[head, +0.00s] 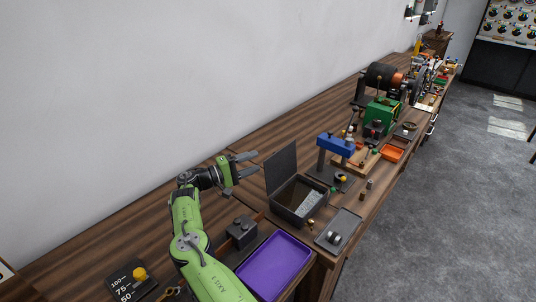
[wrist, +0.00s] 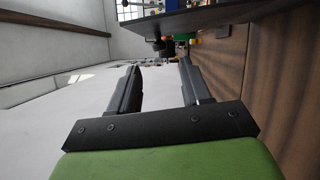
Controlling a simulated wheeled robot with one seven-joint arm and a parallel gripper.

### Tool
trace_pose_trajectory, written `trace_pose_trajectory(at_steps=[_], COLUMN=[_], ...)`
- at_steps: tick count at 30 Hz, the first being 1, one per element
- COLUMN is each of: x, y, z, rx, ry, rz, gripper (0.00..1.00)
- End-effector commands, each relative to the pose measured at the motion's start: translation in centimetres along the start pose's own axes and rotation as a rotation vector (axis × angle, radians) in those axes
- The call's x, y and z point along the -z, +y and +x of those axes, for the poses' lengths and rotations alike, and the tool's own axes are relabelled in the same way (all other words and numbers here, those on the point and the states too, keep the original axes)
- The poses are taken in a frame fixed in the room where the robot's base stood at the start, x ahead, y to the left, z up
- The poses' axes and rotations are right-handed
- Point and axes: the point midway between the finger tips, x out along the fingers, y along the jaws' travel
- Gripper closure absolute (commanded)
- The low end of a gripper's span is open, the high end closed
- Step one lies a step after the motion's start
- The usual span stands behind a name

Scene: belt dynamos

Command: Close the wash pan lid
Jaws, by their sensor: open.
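The wash pan (head: 300,212) is a dark grey box on the bench, with its inside showing a light grey patch. Its lid (head: 281,170) is a dark flat panel standing up at the pan's back left edge, so the pan is open. My gripper (head: 256,164) is open and empty, just left of the lid and near its upper part, with the fingers pointing right. In the wrist view my gripper (wrist: 158,75) shows two parted fingers with nothing between them. A dark panel, likely the lid (wrist: 200,17), crosses the top of that view beyond the fingertips. I cannot tell whether they touch.
A purple tray (head: 273,266) and a dark block (head: 241,232) lie in front of the pan. A grey plate (head: 338,231) with a round part is right of it. A blue-topped stand (head: 336,144) and machines stand behind. The wall (head: 120,90) borders the bench's left side.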

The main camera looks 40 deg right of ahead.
Motion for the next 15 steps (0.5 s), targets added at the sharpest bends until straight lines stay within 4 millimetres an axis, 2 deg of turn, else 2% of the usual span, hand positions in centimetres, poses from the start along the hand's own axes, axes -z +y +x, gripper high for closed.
trace_pose_trajectory(at_steps=[1, 6, 10, 15], x=[-0.1, -0.1, 0.0, 0.0], y=[0.1, 0.1, 0.0, 0.0], z=[1.5, 5.0, 6.4, 6.8], rx=[0.0, 0.0, 0.0, 0.0], ry=[-0.005, -0.003, -0.001, 0.001], rz=[0.0, -0.001, 0.0, 0.0], gripper=[0.52, 0.52, 0.52, 0.52])
